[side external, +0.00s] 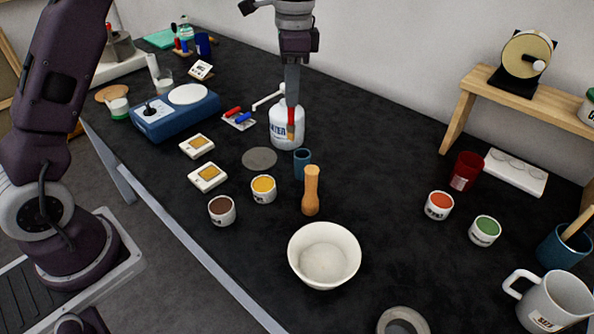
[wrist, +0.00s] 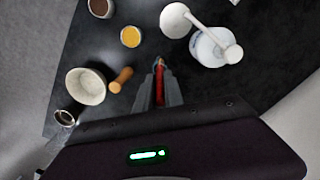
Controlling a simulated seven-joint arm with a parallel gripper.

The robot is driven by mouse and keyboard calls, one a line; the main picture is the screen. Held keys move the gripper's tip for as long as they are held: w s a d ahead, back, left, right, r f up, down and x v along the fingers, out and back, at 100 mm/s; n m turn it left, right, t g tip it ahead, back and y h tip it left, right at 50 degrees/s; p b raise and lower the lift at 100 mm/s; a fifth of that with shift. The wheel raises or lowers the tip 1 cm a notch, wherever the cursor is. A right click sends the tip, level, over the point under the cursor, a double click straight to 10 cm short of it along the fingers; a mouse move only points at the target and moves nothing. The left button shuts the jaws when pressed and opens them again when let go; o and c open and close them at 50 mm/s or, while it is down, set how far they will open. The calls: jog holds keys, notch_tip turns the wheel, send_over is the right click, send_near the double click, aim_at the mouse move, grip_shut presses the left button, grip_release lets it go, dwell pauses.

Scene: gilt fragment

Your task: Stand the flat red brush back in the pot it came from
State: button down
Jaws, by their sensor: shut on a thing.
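My gripper (side external: 291,100) is shut on the flat red brush (side external: 291,116) and holds it upright, bristle end down, above the table. In the side view the brush overlaps the white bottle (side external: 278,128). The brush (wrist: 160,88) also shows between the fingers (wrist: 158,84) in the wrist view. A small blue pot (side external: 302,165) stands on the table below and slightly right of the brush tip; the brush is apart from it. A larger blue pot (side external: 560,251) with a wooden handle in it stands at the right edge. The frames do not show which pot the brush came from.
Yellow (side external: 263,190) and brown (side external: 222,210) jars stand left. A red cup (side external: 466,171) stands right. The table between pestle and red cup is clear.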

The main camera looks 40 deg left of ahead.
notch_tip(320, 180, down, 10)
jog(key=w+d, duration=0.1)
jog(key=d, duration=0.1)
jog(key=shift+r+m, duration=0.15)
jog(key=shift+m, duration=0.15)
jog(key=c, duration=1.5)
grip_release()
jog(key=shift+o, duration=0.2)
notch_tip(320, 180, up, 12)
